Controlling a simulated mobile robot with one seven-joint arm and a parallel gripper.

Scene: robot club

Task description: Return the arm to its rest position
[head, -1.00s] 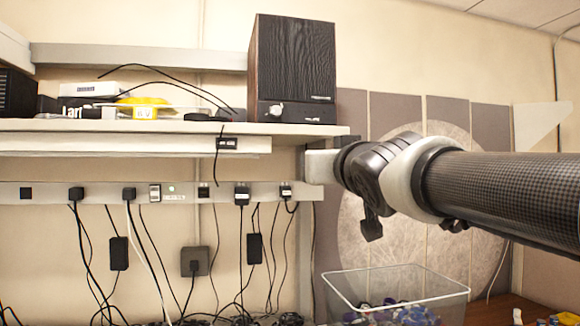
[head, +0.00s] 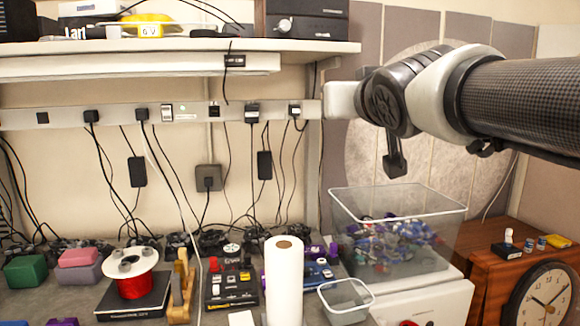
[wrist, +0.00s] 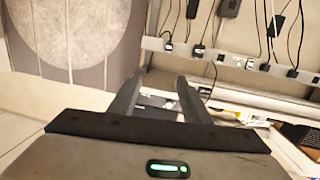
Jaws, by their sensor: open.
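My arm reaches in from the right edge in the head view, and my gripper (head: 396,166) is at its end, in front of the grey wall panels and above the clear bin. In the wrist view the two fingers of my gripper (wrist: 160,90) stand apart with nothing between them. Behind them the wall, the power strip and the shelf show at a tilt.
A clear bin (head: 455,215) of small coloured parts stands under my gripper. A white paper roll (head: 284,282), a red wire spool (head: 133,286) and a small clear tub (head: 352,313) stand on the bench. A shelf (head: 180,47) runs above, left of my arm. A clock (head: 545,305) is at lower right.

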